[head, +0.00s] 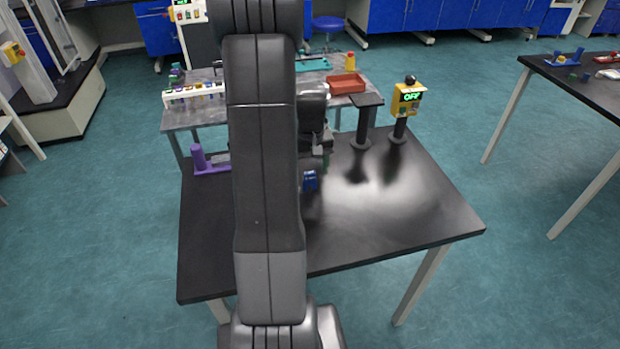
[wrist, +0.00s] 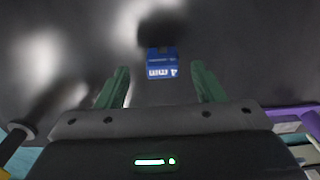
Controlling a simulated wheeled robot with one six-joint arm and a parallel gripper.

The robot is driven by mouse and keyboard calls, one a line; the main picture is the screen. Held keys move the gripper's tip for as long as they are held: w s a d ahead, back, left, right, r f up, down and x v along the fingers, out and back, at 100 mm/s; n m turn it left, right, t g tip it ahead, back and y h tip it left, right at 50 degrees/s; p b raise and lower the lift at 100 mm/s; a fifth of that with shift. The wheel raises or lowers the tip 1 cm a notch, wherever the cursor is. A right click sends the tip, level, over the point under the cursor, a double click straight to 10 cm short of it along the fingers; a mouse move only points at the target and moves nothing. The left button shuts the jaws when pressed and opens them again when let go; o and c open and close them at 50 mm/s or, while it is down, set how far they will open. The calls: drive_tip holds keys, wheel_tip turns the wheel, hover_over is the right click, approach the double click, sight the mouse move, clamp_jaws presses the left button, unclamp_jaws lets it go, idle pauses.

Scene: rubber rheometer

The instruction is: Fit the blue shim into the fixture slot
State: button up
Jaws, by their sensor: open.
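The blue shim (head: 310,181) lies on the black table, just right of my arm in the head view. In the wrist view the blue shim (wrist: 162,70) is ahead of my fingers and roughly centred between them, with white lettering upside down. My gripper (wrist: 160,68) has its two green fingers spread wide with nothing between them; neither touches the shim. A purple piece with an upright post and flat base (head: 212,165), possibly the fixture, stands at the table's left back, partly behind my arm. Part of it shows at the wrist view's right edge (wrist: 297,117). I cannot make out its slot.
A yellow box with a green display (head: 408,98) stands on a post at the table's back right. A dark flat-topped stand (head: 361,130) is beside it. The table's right front (head: 400,215) is clear. A grey table with a red tray (head: 346,84) stands behind.

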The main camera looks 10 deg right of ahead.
sight(310, 179)
drive_tip(key=shift+s+a+f+p, duration=0.15)
drive_tip(key=shift+f+p, duration=0.2)
drive_tip(key=shift+f, duration=2.35)
drive_tip(key=c, duration=1.2)
drive_tip(key=shift+o, duration=0.2)
drive_tip(key=shift+r, duration=0.15)
